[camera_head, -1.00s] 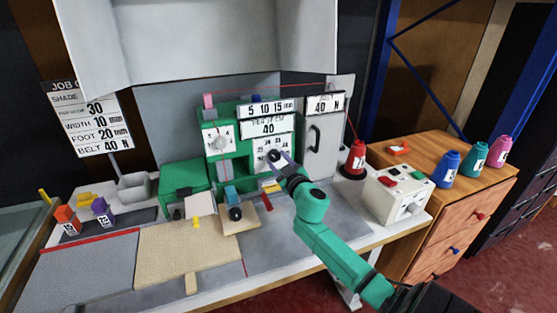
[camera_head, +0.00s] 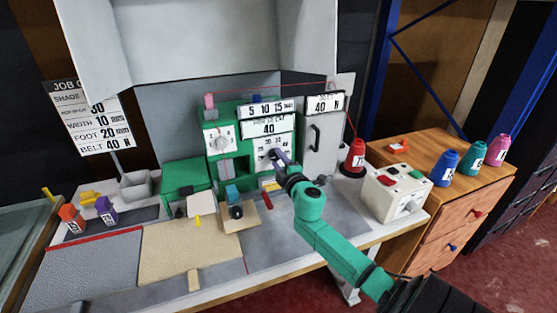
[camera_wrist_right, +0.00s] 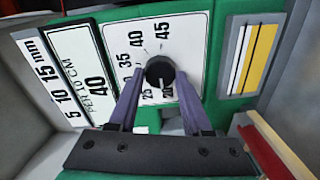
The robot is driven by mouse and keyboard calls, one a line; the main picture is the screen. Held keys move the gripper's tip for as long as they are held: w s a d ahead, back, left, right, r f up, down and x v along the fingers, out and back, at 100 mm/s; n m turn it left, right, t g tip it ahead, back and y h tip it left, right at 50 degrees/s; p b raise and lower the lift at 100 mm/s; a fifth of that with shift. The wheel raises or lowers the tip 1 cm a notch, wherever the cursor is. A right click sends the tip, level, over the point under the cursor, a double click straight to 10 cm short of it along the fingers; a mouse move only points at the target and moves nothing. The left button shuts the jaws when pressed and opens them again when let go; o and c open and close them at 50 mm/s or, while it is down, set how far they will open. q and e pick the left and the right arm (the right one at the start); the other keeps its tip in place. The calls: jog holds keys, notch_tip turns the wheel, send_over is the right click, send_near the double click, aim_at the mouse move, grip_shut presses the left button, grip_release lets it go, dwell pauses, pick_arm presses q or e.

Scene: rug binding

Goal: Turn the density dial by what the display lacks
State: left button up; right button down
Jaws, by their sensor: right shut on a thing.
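The density dial is a black round knob (camera_wrist_right: 160,72) on a white scale plate (camera_wrist_right: 185,38) marked 20 to 45. My right gripper (camera_wrist_right: 159,80) is shut on this knob, one purple finger on each side. The display (camera_head: 268,128) on the green machine reads 40 per 10 cm. The job card (camera_head: 90,120) at the left reads 30, width 10 mm, foot 20 mm and belt 40 N. The knob's pointer is not clear.
A second dial (camera_head: 221,141) is on the machine's left. A red cone (camera_head: 355,158) and a white control box (camera_head: 396,190) are further right.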

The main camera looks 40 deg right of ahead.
jog(key=shift+f+n, duration=0.1)
jog(key=shift+n, duration=0.7)
jog(key=shift+c, duration=1.7)
grip_release()
jog(key=b+v, duration=0.1)
jog(key=v, duration=1.3)
jog(key=shift+s+a, duration=0.25)
